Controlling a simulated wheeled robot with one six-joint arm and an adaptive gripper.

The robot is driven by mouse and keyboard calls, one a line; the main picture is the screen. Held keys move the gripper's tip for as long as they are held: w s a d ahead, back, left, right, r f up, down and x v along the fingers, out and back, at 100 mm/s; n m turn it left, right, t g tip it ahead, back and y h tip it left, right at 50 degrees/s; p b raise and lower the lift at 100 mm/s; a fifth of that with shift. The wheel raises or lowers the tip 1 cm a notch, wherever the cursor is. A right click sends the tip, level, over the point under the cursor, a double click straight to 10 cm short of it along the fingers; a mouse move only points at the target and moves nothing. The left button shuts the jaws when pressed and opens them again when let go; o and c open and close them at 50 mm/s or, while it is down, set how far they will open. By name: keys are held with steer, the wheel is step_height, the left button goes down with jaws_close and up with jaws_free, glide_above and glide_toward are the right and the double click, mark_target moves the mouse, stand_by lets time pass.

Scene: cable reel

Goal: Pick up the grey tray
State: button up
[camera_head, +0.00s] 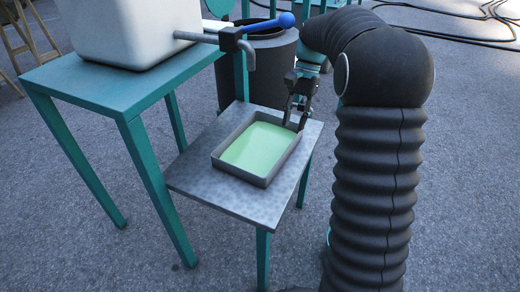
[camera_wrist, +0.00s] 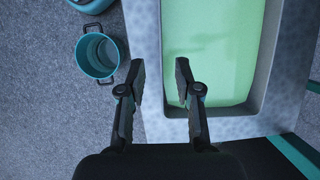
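The grey tray (camera_head: 238,173) is a shallow rectangular tray with a light green inside. It sits on a small low metal-topped table (camera_head: 205,185). It also shows in the wrist view (camera_wrist: 268,55), cut off at the top. My gripper (camera_head: 294,112) is at the tray's right far rim in the head view, pointing down. In the wrist view my gripper (camera_wrist: 160,72) has its fingers apart, with one tray wall running between them in the picture. Nothing is held. I cannot tell whether the fingertips are above the rim or astride it.
A taller teal table (camera_head: 135,90) with a white container (camera_head: 130,30) and a grey tap with a blue lever (camera_head: 270,22) stands at left. A dark bin (camera_head: 270,75) is behind the tray. A teal bucket (camera_wrist: 97,55) is on the floor.

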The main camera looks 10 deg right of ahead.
mark_target(287, 150)
steer(key=b+x, duration=0.1)
steer(key=x, duration=0.8)
steer(key=shift+f+b, duration=0.15)
steer(key=shift+b, duration=0.2)
jaws_close()
